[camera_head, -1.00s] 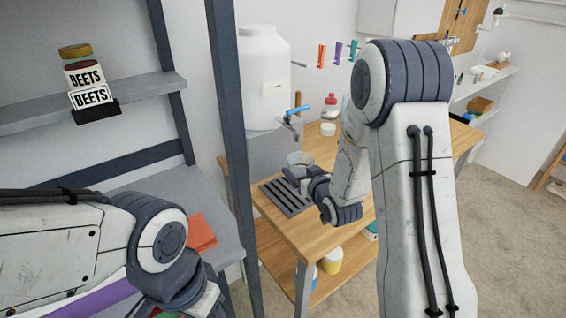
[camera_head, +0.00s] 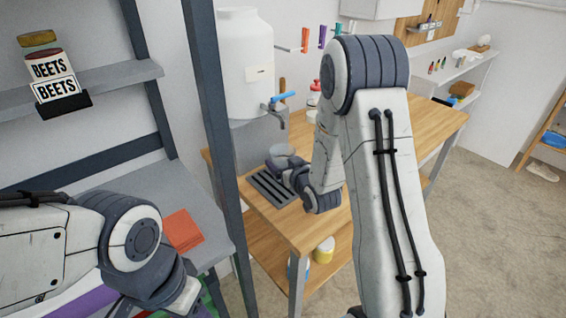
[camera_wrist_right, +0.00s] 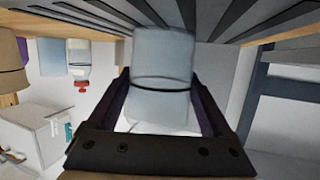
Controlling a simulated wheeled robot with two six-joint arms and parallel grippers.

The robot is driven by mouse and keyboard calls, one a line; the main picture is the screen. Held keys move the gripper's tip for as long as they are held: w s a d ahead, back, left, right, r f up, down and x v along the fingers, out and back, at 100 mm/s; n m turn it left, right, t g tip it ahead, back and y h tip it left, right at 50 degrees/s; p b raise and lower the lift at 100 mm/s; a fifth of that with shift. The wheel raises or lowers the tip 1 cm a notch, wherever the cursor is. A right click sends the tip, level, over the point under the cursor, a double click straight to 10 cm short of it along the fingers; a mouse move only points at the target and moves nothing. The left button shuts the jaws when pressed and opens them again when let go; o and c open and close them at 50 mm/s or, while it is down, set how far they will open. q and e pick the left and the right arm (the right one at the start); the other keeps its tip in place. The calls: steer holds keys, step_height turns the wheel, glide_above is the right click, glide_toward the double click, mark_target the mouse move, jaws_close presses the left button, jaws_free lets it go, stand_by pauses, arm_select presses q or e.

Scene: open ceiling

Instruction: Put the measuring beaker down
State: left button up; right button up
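The measuring beaker (camera_head: 281,151) is clear and greyish, beside the tap end of the counter, above the slatted drain grate (camera_head: 262,190). In the right wrist view the beaker (camera_wrist_right: 160,75) fills the space between the two dark fingers of my right gripper (camera_wrist_right: 161,90), which appear pressed against its sides. The wrist picture is upside down, with the beaker's base end near the grate and wooden top. I cannot tell whether the base touches the grate. My right gripper (camera_head: 291,168) is partly hidden by its own wrist. My left arm is at lower left, its fingers out of view.
A white tank (camera_head: 244,85) with a blue-handled tap (camera_head: 280,98) stands behind the beaker. The wooden counter (camera_head: 392,130) has free room to the right. A dark shelf post (camera_head: 216,110) and a grey shelf with an orange item (camera_head: 181,231) are at left.

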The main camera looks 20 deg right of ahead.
steer(key=shift+o, duration=0.7)
steer(key=shift+s+r, duration=0.15)
steer(key=shift+r, duration=0.1)
steer(key=v, duration=0.3)
steer(key=shift+f, duration=0.1)
steer(key=p+v, duration=0.2)
steer(key=p, duration=0.5)
steer(key=p+v, duration=0.3)
steer(key=p, duration=0.4)
steer(key=shift+s+r, duration=0.15)
steer(key=shift+r, duration=0.3)
steer(key=p+v, duration=0.1)
steer(key=v, duration=0.1)
steer(key=p+v, duration=0.1)
steer(key=shift+s+f+p, duration=0.2)
steer(key=shift+f+p, duration=0.05)
steer(key=shift+p, duration=0.05)
steer(key=shift+w, duration=0.1)
